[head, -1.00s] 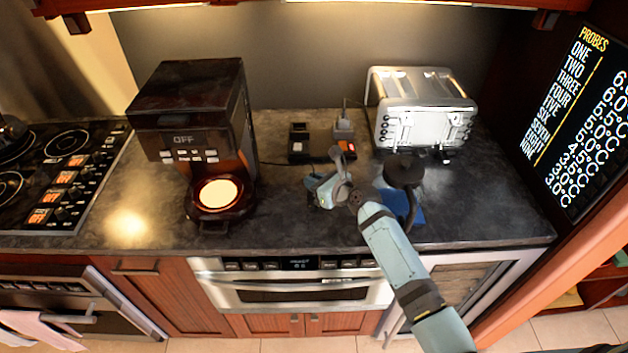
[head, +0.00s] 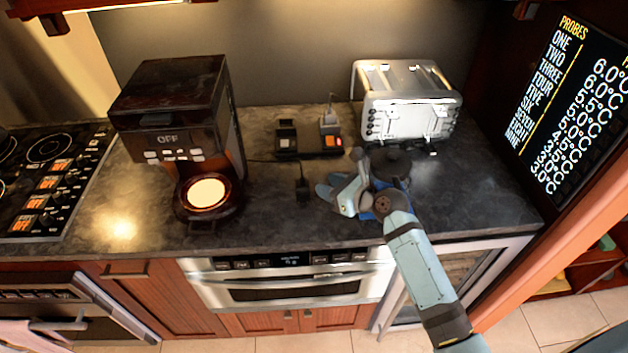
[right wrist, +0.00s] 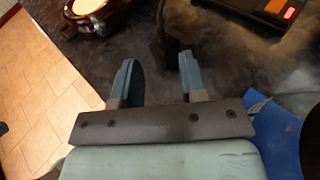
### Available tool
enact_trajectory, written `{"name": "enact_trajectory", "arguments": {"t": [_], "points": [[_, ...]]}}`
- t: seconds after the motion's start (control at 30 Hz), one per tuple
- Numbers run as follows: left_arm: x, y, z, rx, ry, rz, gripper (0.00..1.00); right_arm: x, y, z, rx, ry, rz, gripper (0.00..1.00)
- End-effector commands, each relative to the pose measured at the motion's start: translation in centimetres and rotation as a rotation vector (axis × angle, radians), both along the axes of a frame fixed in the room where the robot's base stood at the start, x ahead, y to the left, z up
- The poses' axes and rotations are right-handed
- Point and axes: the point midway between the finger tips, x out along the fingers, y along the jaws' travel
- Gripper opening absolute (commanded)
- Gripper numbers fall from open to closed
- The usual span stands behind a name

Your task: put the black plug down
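The black plug (head: 302,188) stands on the dark countertop, in front of the power strip, with a thin cord running back from it. It also shows at the top of the right wrist view (right wrist: 164,42), beyond the fingertips and apart from them. My right gripper (head: 340,174) is just right of the plug, with its fingers spread. In the right wrist view the right gripper (right wrist: 160,80) has nothing between its fingers. My left gripper is not in view.
A power strip (head: 309,143) with a lit orange switch and a grey plug (head: 330,121) sits behind. A coffee maker (head: 180,130) is left, a toaster (head: 408,103) back right. A black round-topped object (head: 391,162) and something blue (right wrist: 275,130) are close right of my gripper.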

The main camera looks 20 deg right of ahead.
Motion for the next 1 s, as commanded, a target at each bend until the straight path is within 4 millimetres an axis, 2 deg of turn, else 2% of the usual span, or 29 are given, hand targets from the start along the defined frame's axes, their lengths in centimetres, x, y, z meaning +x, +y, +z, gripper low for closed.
{"name": "enact_trajectory", "arguments": {"t": [0.23, 0.37, 0.53, 0.7, 0.83, 1.0], "points": [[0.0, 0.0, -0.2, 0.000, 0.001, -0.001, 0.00, -2.2, -1.1, 0.3, -0.028, -0.006, 0.005, 0.39], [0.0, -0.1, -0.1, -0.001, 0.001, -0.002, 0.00, -3.9, -0.9, -1.8, -0.235, -0.066, 0.049, 0.39], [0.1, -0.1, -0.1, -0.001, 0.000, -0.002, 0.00, -8.4, -0.2, -6.6, -0.786, -0.231, 0.218, 0.39], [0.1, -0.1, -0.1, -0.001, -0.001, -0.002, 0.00, -13.2, 0.6, -10.2, -1.320, -0.410, 0.453, 0.39], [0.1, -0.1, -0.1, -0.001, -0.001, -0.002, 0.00, -17.7, 1.6, -12.7, -1.749, -0.582, 0.699, 0.39], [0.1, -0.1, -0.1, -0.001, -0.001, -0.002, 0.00, -22.9, 2.9, -14.6, -2.217, -0.830, 1.023, 0.39]]}}
